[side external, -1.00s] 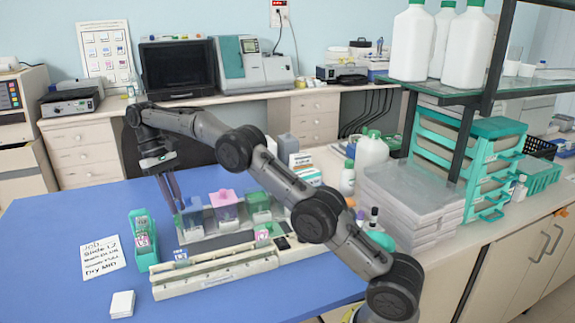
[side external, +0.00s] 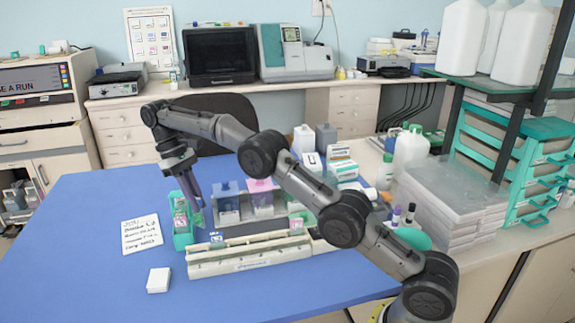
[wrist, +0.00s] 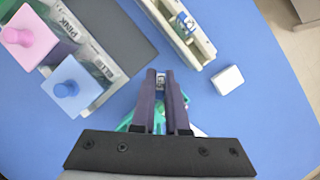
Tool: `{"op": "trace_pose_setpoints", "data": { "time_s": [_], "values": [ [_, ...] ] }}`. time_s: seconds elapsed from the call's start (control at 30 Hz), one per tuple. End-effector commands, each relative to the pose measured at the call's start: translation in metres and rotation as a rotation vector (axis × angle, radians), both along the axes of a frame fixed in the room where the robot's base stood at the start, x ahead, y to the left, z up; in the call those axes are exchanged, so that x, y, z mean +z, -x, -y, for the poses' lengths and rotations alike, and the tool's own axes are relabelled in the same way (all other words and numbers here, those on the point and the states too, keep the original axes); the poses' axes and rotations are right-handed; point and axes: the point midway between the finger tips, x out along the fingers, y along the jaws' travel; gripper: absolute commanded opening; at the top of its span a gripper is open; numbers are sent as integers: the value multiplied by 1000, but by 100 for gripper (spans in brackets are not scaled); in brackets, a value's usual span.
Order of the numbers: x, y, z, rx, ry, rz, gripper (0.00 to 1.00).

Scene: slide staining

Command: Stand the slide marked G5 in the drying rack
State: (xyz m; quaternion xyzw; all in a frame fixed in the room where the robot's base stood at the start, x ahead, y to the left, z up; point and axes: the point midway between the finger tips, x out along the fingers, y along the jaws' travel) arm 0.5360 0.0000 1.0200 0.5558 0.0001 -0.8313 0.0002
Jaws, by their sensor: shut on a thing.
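My gripper (side external: 196,208) points down beside the upper right of the teal slide holder (side external: 184,241). In the wrist view my gripper (wrist: 160,76) is shut on a slide (wrist: 160,88); only a small pale and dark-blue part shows between the fingers, and its mark cannot be read. The long cream drying rack (side external: 250,262) lies to the right, with a blue-labelled slide (side external: 216,238) at its left end and a pink-labelled slide (side external: 296,223) farther right. The rack also shows in the wrist view (wrist: 205,48). The holder is mostly hidden there behind my fingers.
A row of staining jars stands behind the rack, including a blue-lidded jar (side external: 228,203) and a pink-lidded jar (side external: 262,188). A handwritten note (side external: 141,234) lies left of the holder, and a white block (side external: 159,280) lies in front. The blue table's left side is clear.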

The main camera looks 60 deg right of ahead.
Motion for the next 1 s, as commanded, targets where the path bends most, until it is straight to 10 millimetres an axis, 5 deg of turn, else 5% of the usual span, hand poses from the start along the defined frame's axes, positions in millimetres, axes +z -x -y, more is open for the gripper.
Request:
{"op": "trace_pose_setpoints", "data": {
  "time_s": [0.47,1.0],
  "values": [
    [15,19,4,130,3,14,0],
    [37,114,26,612,7,15,0]
  ]
}}
